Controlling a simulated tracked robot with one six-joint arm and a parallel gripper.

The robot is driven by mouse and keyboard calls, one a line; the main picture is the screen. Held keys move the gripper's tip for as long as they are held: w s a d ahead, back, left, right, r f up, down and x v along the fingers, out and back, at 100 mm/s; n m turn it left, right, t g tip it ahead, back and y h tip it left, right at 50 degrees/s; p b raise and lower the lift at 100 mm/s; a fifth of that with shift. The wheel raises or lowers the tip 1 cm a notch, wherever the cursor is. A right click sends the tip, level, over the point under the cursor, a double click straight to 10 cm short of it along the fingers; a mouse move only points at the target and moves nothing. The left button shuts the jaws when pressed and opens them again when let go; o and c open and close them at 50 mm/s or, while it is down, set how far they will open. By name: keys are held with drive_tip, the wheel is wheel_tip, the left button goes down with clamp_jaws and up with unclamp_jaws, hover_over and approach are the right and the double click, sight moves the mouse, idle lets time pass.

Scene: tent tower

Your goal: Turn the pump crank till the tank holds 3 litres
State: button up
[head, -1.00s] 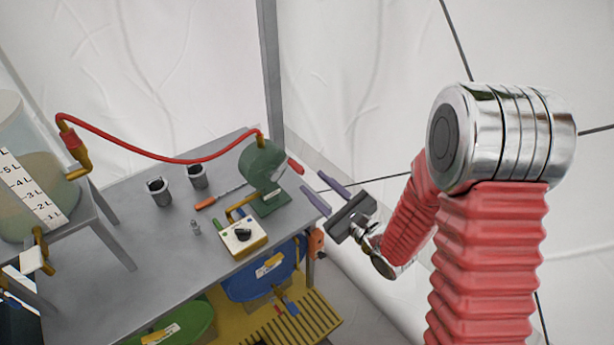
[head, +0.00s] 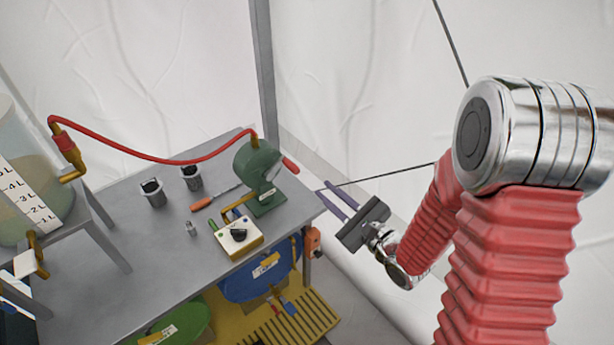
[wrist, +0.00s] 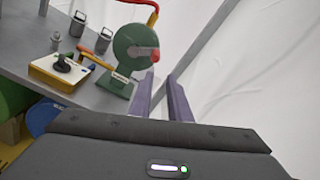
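The green pump (head: 257,163) stands at the bench's right end; its crank has a red handle (head: 290,165) pointing right. In the wrist view the pump (wrist: 128,52) is ahead, with the red handle end (wrist: 155,54) just above my fingertips. My gripper (head: 323,188) is to the right of the pump, apart from the handle. Its two purple fingers (wrist: 161,76) are parted by a narrow, empty gap. The clear tank (head: 50,185) stands at left on a raised stand, cut by the frame edge. It holds murky liquid beside a white litre scale (head: 25,200); I cannot read the exact level.
A red hose (head: 150,157) joins tank and pump. A control box (head: 237,236) with a black knob, two grey cups (head: 153,192) and an orange-handled screwdriver (head: 203,203) lie on the grey bench (head: 130,300). A metal tent pole (head: 263,70) rises behind the pump.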

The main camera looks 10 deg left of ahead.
drive_tip(key=w+d+n+h, duration=0.1)
drive_tip(key=w+d+r+n+h, duration=0.1)
drive_tip(key=d+n+h, duration=0.1)
drive_tip(key=shift+w+d+r+n, duration=0.15)
drive_tip(key=shift+w+r+n, duration=0.15)
drive_tip(key=shift+w+r, duration=0.1)
clamp_jaws()
drive_tip(key=s+d+r+n+h, duration=0.1)
drive_tip(key=d+r+n+h, duration=0.25)
drive_tip(key=d, duration=0.25)
drive_tip(key=s+d+r+n+h, duration=0.1)
drive_tip(key=d+r+n+h, duration=0.25)
drive_tip(key=d+h, duration=0.2)
drive_tip(key=s+d+r+n+g, duration=0.1)
drive_tip(key=s+n+g, duration=0.1)
drive_tip(key=s, duration=0.5)
drive_tip(key=s+d+r+n+g, duration=0.1)
drive_tip(key=s+r+n+g, duration=0.1)
drive_tip(key=s+n, duration=0.3)
drive_tip(key=s+d+r+n+g, duration=0.1)
drive_tip(key=s+n, duration=0.3)
drive_tip(key=s, duration=0.6)
drive_tip(key=shift+d+r+g, duration=0.3)
drive_tip(key=shift+r+g, duration=0.45)
drive_tip(key=shift+g, duration=0.15)
drive_tip(key=shift+s, duration=0.1)
